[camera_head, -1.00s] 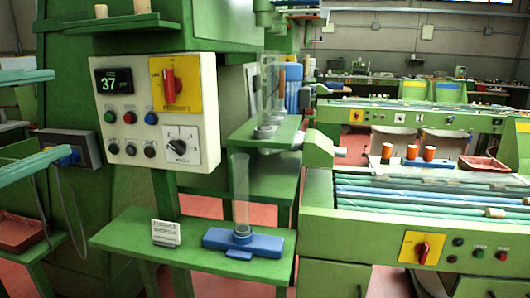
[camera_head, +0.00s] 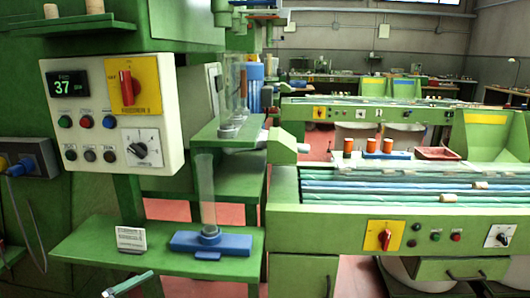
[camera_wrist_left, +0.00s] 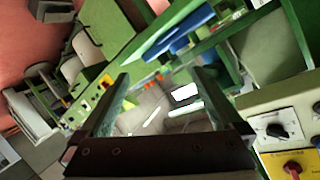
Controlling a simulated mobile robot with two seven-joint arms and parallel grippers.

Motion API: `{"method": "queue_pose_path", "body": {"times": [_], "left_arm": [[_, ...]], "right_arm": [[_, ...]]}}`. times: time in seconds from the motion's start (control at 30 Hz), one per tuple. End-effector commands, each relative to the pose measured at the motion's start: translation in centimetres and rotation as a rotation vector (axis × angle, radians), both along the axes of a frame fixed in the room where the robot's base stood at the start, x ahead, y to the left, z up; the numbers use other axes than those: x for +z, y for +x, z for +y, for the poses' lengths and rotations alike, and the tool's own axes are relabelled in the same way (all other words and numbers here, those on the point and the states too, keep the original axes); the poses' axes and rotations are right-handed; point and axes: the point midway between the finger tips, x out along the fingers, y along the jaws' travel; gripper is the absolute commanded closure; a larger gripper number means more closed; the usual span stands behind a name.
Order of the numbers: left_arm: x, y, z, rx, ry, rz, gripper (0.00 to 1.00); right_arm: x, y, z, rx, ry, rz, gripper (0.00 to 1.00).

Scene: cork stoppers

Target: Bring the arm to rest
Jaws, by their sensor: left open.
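In the left wrist view my left gripper (camera_wrist_left: 168,100) is open. Its two green fingers stand wide apart, with nothing held between them. In the head view only a short green bar (camera_head: 128,284) shows at the bottom edge, left of centre; it looks like part of my left gripper, low in front of the green shelf (camera_head: 80,248). The rest of the left arm is out of that view. My right gripper is in neither view.
A clear tube (camera_head: 206,190) stands upright in a blue base (camera_head: 222,244) on the shelf, beside a small white card (camera_head: 131,239). A control panel (camera_head: 112,115) reading 37 is above. A green conveyor machine (camera_head: 310,222) is at right. Corks (camera_head: 450,198) lie on it.

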Motion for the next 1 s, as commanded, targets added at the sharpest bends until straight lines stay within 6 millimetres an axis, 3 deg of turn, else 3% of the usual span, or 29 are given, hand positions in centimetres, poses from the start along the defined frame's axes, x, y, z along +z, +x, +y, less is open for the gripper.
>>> {"method": "queue_pose_path", "body": {"times": [0.03,0.2,0.4,0.57,0.6,0.63,1.0], "left_arm": [[-3.8,-1.3,-0.9,0.03,-0.063,0.071,0.0],[-13.5,-6.3,-3.3,0.146,-0.21,0.261,0.0],[-21.2,-13.0,-6.0,0.277,-0.319,0.443,0.0],[-25.3,-18.4,-8.2,0.372,-0.378,0.568,0.0],[-25.7,-19.4,-8.6,0.394,-0.389,0.593,0.0],[-24.0,-18.9,-8.1,0.39,-0.38,0.576,0.0],[-17.4,-19.6,-6.2,0.428,-0.371,0.562,0.0]], "right_arm": [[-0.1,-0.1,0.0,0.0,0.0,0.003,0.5],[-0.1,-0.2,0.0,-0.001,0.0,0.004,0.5],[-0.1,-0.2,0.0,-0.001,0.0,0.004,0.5],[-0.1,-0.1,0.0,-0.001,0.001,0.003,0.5],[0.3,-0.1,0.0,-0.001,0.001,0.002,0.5],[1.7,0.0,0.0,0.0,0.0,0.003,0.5],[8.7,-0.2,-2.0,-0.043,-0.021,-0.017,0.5]]}}
